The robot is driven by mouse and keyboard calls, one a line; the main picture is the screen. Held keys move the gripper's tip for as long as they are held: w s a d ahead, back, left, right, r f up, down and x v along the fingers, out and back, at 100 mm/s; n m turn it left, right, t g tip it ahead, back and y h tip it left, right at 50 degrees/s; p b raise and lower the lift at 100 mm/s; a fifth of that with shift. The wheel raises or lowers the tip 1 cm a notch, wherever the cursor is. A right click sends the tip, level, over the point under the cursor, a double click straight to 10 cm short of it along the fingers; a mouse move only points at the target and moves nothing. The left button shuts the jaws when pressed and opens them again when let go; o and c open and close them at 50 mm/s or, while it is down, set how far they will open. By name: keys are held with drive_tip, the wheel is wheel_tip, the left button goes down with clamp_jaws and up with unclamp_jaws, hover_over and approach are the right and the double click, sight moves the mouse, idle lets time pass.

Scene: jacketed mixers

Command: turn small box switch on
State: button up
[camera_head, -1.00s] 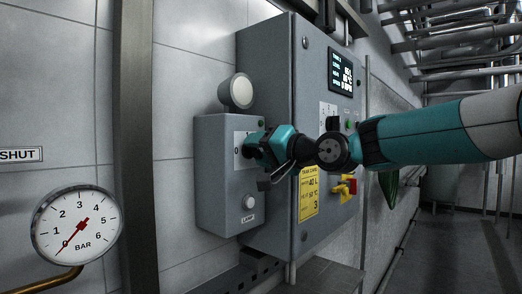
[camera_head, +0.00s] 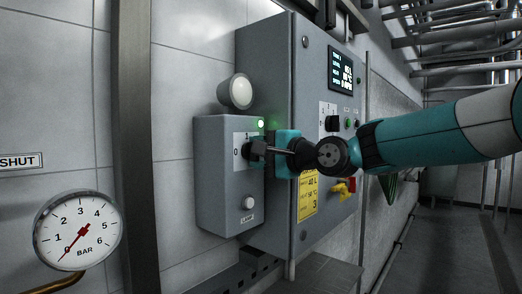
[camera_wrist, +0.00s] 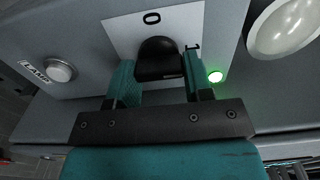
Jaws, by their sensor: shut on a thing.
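The small grey box (camera_head: 216,175) is on the wall, beside a larger grey cabinet. Its black switch knob (camera_head: 256,150) sits on a white plate marked 0 at the left and I at the top. A small green light (camera_head: 261,124) above the plate is lit. My gripper (camera_head: 270,149) is at the knob. In the wrist view its teal fingers (camera_wrist: 158,64) stand on both sides of the black knob (camera_wrist: 160,52), shut on it. The green light also glows by the right finger (camera_wrist: 215,77). The knob's pointer direction is mostly hidden.
The cabinet (camera_head: 281,80) to the right has a display (camera_head: 341,71) and a red-yellow switch (camera_head: 346,187). A pressure gauge (camera_head: 77,232) is at the left.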

idle(0.5)
drive_tip(key=o, duration=0.9)
drive_tip(key=shift+a, duration=0.15)
drive_tip(key=shift+b+v, duration=4.05)
drive_tip(key=shift+v, duration=4.8)
